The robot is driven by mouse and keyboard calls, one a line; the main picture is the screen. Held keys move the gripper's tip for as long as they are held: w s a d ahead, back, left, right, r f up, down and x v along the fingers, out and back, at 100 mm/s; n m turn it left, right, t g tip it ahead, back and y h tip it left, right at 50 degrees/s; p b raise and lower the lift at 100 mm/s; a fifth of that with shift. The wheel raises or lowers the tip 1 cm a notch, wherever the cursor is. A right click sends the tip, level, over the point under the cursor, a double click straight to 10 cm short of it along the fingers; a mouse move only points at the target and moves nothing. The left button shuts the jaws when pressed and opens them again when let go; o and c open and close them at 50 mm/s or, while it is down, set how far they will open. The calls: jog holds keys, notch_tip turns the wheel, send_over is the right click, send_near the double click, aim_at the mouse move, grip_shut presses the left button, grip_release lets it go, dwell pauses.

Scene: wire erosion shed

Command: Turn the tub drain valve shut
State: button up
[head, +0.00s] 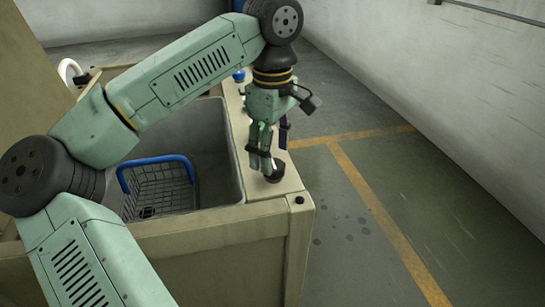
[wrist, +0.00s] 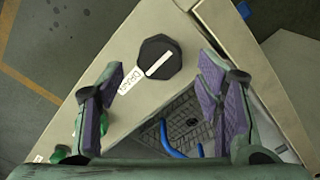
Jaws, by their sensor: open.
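The drain valve is a black faceted knob (wrist: 160,48) with a white bar across its top, on the tub's beige rim. The bar runs diagonally, lower left to upper right, in the wrist view. A white tag reading DRAIN (wrist: 131,77) lies beside it. In the head view the dark knob (head: 275,174) sits near the rim's front corner, just below my gripper (head: 262,158). In the wrist view my gripper (wrist: 162,68) is open, with its purple-padded fingers apart on either side of the knob's picture position. I cannot tell whether they touch it.
The grey tub (head: 222,135) holds a wire basket (head: 165,188) with a blue handle, left of the knob. A green fitting (wrist: 62,153) sits farther along the rim. Floor to the right is clear.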

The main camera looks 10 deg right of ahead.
notch_tip(320, 180, up, 10)
jog(key=shift+f, duration=0.25)
dwell(0.3)
